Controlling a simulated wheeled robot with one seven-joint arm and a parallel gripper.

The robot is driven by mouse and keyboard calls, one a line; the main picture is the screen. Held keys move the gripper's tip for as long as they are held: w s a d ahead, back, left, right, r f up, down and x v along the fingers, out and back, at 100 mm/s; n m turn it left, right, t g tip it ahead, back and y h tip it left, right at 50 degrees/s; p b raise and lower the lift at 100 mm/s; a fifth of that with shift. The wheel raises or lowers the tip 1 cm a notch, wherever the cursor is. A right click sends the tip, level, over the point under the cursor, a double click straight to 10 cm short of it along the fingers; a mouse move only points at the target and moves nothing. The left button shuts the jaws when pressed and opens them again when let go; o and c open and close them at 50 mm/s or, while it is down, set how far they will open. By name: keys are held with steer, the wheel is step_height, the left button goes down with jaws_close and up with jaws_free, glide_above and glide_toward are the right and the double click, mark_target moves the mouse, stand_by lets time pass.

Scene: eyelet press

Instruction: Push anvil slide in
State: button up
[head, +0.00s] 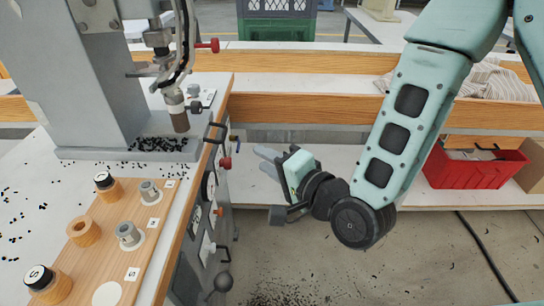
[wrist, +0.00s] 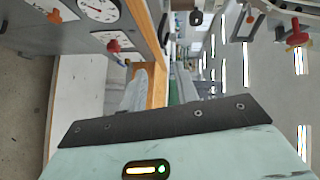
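The eyelet press (head: 85,85) stands at the left of the head view, with its punch (head: 177,108) above a base strewn with small black eyelets. A black U-shaped handle (head: 215,132) sticks out at the base's front edge; it may belong to the anvil slide, but the slide itself I cannot make out clearly. My gripper (head: 266,161) is to the right of the press front, in free air, its fingers pointing left toward the panel and apart from it. In the wrist view the two grey fingers (wrist: 159,90) stand apart with nothing between them.
The press's front panel (head: 205,215) carries a gauge (wrist: 97,8), red knobs and a ball-ended lever (head: 222,282). A wooden board (head: 110,235) with stamps and dies lies at the front left. A red bin (head: 475,170) sits on the right shelf. The floor below my gripper is open.

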steer(key=shift+s+d+r+p, duration=0.15)
steer(key=shift+s+d+p, duration=0.2)
steer(key=shift+s+d, duration=0.1)
stand_by(0.3)
steer(key=s+d+r+n+g+h+p, duration=0.2)
steer(key=s+d+r+n+g+h, duration=0.3)
steer(key=s, duration=0.4)
steer(key=s+d+r+n+g+h+p, duration=0.3)
steer(key=s+d+r+n+g+h, duration=0.2)
steer(key=s+d+n+g, duration=0.2)
steer(key=s+d+n, duration=0.2)
steer(key=n, duration=0.1)
steer(key=shift+r, duration=0.15)
stand_by(1.3)
